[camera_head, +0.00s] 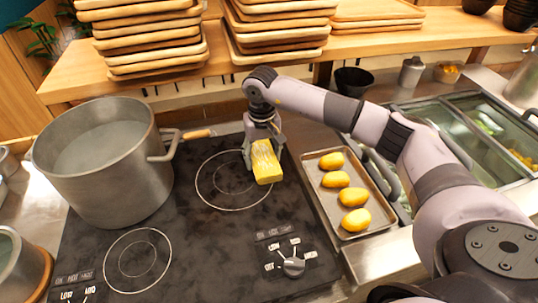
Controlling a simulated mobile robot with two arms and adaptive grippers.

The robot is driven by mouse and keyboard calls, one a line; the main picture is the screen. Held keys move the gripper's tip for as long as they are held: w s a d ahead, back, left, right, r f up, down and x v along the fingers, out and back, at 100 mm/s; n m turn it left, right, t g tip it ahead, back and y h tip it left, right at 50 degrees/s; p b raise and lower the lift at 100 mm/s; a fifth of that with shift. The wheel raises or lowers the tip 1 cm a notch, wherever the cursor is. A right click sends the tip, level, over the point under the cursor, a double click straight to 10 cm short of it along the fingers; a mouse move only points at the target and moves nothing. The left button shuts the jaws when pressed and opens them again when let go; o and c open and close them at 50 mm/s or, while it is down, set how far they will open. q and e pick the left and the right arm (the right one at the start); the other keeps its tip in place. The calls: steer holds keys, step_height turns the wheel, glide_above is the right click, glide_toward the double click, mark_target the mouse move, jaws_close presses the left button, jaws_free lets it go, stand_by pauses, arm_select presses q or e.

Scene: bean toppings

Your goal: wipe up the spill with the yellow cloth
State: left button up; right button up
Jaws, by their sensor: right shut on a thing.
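The yellow cloth (267,168) is a folded block. My right gripper (263,146) is shut on it and holds it over the rear right ring of the black cooktop (200,250). I cannot tell whether the cloth touches the surface. Faint cloudy smears show on the cooktop, but I cannot make out a clear spill. My right arm reaches in from the right, over the tray. My left gripper is not in view.
A large metal pot (105,180) stands on the cooktop's left. A metal tray (361,234) with several yellow potato-like items lies to the right. Stacked wooden trays (150,40) fill the shelf (215,68) behind. The cooktop's front middle is clear, apart from a knob (293,267).

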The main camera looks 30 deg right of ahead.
steer(key=shift+a, duration=0.4)
step_height(320, 180, up, 2)
steer(key=shift+w+r+p, duration=0.1)
steer(key=shift+w+p, duration=0.05)
steer(key=shift+p, duration=0.4)
steer(key=shift+r+p, duration=1.4)
steer(key=shift+r, duration=1.5)
